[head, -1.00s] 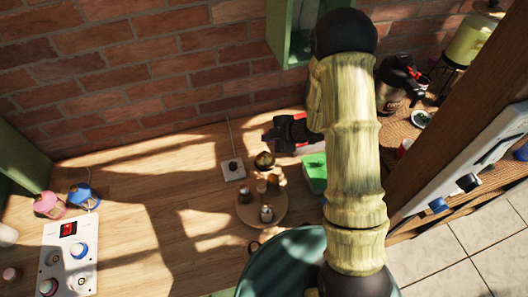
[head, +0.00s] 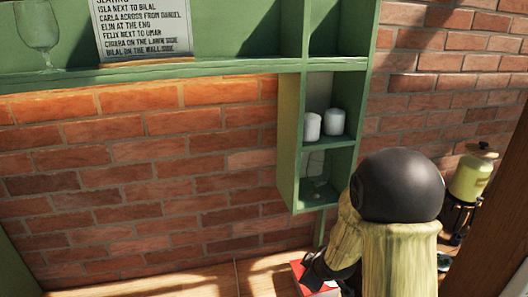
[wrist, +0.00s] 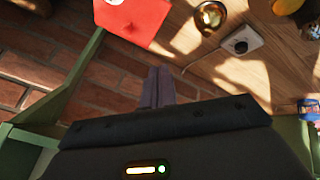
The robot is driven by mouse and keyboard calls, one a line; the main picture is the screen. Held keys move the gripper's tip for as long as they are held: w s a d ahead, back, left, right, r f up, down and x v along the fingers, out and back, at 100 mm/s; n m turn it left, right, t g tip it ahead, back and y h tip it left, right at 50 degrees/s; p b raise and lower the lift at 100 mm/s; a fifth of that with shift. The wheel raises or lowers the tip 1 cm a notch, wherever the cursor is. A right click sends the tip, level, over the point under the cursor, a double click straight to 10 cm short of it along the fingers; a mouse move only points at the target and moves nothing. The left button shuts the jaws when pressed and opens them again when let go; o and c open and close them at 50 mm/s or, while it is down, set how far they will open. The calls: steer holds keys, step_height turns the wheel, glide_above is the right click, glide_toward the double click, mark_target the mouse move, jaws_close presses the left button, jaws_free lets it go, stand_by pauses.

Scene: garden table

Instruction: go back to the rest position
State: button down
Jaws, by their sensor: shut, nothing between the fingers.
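My gripper shows in the wrist view (wrist: 157,86) with its fingers together and nothing between them. It is over the back of the wooden table (wrist: 185,40), close to the brick wall (wrist: 70,68).
A green shelf (head: 290,150) with two white cups (head: 312,127) hangs on the wall close to my arm. A brass-coloured round object (wrist: 210,17) and a white socket block (wrist: 241,40) are on the table. A yellow-green dispenser (head: 473,178) stands at right.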

steer(key=s+d+r+m+g+h, duration=0.1)
steer(key=s+r+m+g, duration=0.1)
steer(key=s+m, duration=0.3)
steer(key=s+d+r+m+g, duration=0.1)
steer(key=s+r+m, duration=0.4)
steer(key=s, duration=0.6)
steer(key=shift+s+d+m+g+h, duration=0.2)
steer(key=shift+m+g+h, duration=0.2)
steer(key=shift+m, duration=0.2)
steer(key=shift+r, duration=0.15)
